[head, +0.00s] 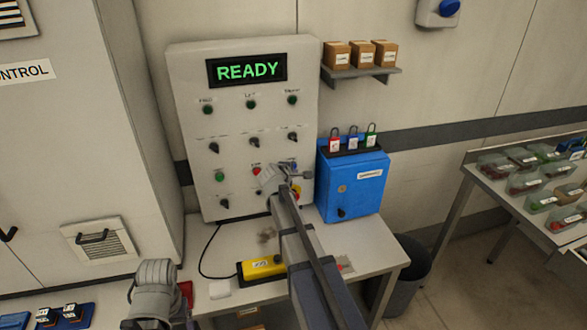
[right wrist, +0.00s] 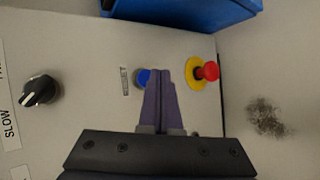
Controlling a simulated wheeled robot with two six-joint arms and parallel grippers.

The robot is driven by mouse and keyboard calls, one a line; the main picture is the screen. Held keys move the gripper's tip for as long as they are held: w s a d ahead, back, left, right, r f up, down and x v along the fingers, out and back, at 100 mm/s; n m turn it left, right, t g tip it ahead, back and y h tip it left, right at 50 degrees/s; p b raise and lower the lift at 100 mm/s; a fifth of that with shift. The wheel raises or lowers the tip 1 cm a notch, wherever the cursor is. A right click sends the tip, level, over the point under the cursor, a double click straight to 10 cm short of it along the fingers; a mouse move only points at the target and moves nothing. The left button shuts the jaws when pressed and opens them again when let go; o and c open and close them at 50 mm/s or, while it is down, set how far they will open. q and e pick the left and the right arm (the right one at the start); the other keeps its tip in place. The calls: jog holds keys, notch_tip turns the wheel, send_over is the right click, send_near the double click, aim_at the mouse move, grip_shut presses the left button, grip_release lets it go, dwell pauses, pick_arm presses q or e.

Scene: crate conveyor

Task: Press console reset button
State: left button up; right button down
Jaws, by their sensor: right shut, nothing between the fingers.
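The grey console (head: 185,110) stands at the back of the table and its display (head: 247,69) reads READY in green. In the right wrist view, the blue button (right wrist: 142,77) sits beside a small label that seems to read RESET. My right gripper (right wrist: 159,72) is shut and empty, its purple fingertips in front of the console panel, partly covering the button's right side. I cannot tell whether they touch it. In the head view, my right gripper (head: 286,176) is over the console's lower right and hides part of its controls.
A red mushroom button (right wrist: 208,71) on a yellow base is close to the right of my fingertips. A black knob (right wrist: 39,90) is to the left. A blue box (head: 352,185) with padlocks stands right of the console. A yellow pendant (head: 262,268) lies on the table.

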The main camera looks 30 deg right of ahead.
jog(key=s, duration=0.2)
jog(key=s+a, duration=0.1)
jog(key=s, duration=0.1)
jog(key=shift+s+a, duration=0.1)
jog(key=shift+s, duration=0.3)
dwell(0.9)
jog(key=s+a+f+m+g+y, duration=0.2)
jog(key=s+a+f, duration=0.15)
jog(key=a, duration=0.55)
jog(key=s+a+f+m+g+y, duration=0.1)
jog(key=s+a+f+y, duration=0.15)
jog(key=s+a, duration=0.45)
jog(key=s+a+f+m+g+y, duration=0.1)
jog(key=s+a+f+g, duration=0.1)
jog(key=s+a, duration=0.5)
jog(key=s+a+f+m+g+y, duration=0.2)
jog(key=s+a, duration=0.6)
jog(key=a, duration=0.4)
jog(key=shift+a+g, duration=0.3)
jog(key=shift+g, duration=0.2)
